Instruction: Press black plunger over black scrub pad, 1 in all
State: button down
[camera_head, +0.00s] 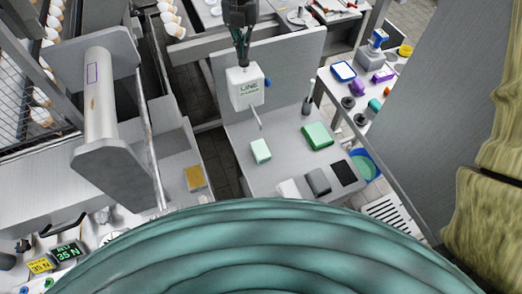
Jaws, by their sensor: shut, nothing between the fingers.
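A small black plunger (306,106) with a pale upright handle seems to stand on the right part of the grey work table. The black scrub pad (344,172) appears as a flat black square near the table's front right edge, apart from the plunger. My gripper (243,62) hangs at the top centre, pointing down with its dark fingers shut and nothing held. It shows just above a white box (246,88) marked "LINE". I cannot tell from this view whether they touch. The gripper is well left of the plunger and above it in the picture.
A green block (317,136), a pale green block (261,151), a grey block (318,181) and a white block (288,189) lie on the grey table (283,163). A side table (352,108) with small items stands right. A teal ribbed surface (260,250) covers the foreground.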

notch_tip(320, 180, up, 6)
jog(key=p, duration=0.5)
jog(key=shift+s, duration=0.1)
dwell(0.7)
